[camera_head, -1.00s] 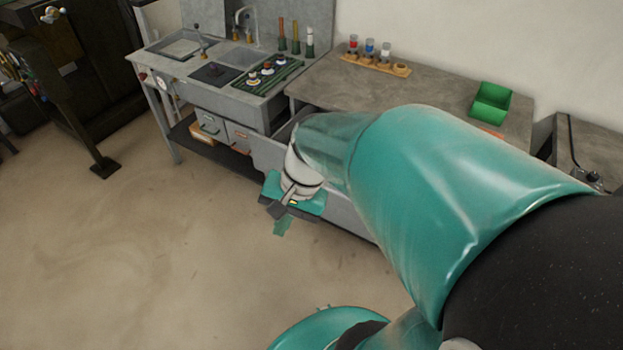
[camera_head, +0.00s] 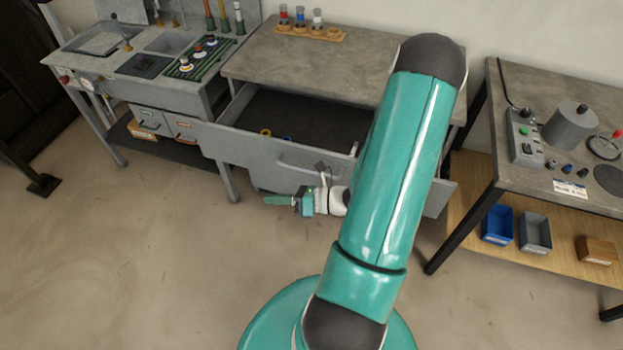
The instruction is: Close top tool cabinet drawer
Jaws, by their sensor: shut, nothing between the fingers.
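The tool cabinet (camera_head: 345,55) has a grey worktop, and its wide top drawer (camera_head: 235,142) stands pulled out. The drawer's dark inside shows behind the front panel, with a few small ring-like items near the panel. A bar handle (camera_head: 300,165) sits on the drawer front. My gripper (camera_head: 275,200) is shut and empty, in front of and below the drawer front, just under the handle, pointing left. I cannot tell if it touches the panel. My teal arm hides the right part of the drawer.
A sink bench (camera_head: 150,75) stands at the left. Bottles in a wooden rack (camera_head: 310,32) stand on the cabinet's back edge. A right-hand table (camera_head: 560,170) has a shelf with a blue bin (camera_head: 497,225). The floor in front and left is clear.

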